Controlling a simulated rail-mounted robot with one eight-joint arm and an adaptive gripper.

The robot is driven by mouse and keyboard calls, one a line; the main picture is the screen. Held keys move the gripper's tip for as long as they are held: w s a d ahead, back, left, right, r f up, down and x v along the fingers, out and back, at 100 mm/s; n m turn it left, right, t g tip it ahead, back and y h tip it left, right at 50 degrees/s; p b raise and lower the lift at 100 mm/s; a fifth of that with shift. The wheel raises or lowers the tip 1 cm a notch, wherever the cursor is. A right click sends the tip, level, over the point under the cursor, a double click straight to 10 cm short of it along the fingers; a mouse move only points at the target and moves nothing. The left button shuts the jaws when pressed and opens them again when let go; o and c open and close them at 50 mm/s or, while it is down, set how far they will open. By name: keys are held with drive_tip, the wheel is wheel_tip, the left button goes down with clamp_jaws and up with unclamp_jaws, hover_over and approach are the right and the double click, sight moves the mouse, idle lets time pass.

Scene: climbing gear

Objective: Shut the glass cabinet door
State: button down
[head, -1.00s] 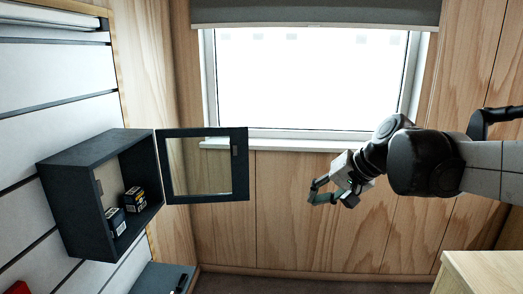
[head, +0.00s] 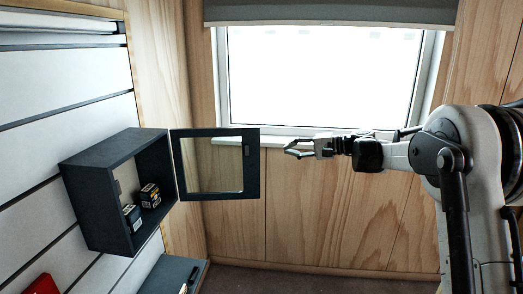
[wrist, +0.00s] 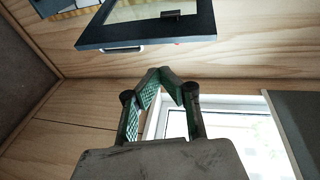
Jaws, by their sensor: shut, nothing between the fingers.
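The dark cabinet (head: 98,160) hangs on the slatted wall at the left in the head view.
Two small boxes (head: 150,196) (head: 132,217) stand inside the cabinet. A dark shelf (head: 168,275) is below it, and a red item (head: 42,284) is at the lower left. A window (head: 325,75) is behind my arm. The space below my gripper is clear.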

drive_tip(key=w+f+y, duration=0.2)
drive_tip(key=w+y, duration=0.1)
drive_tip(key=w, duration=0.2)
drive_tip(key=s+a+p, duration=0.2)
drive_tip(key=a, duration=0.7)
drive_tip(key=shift+s+a+f+g, duration=0.15)
drive_tip(key=shift+a+f+g, duration=0.05)
drive_tip(key=shift+g, duration=0.1)
drive_tip(key=shift+s+d, duration=0.1)
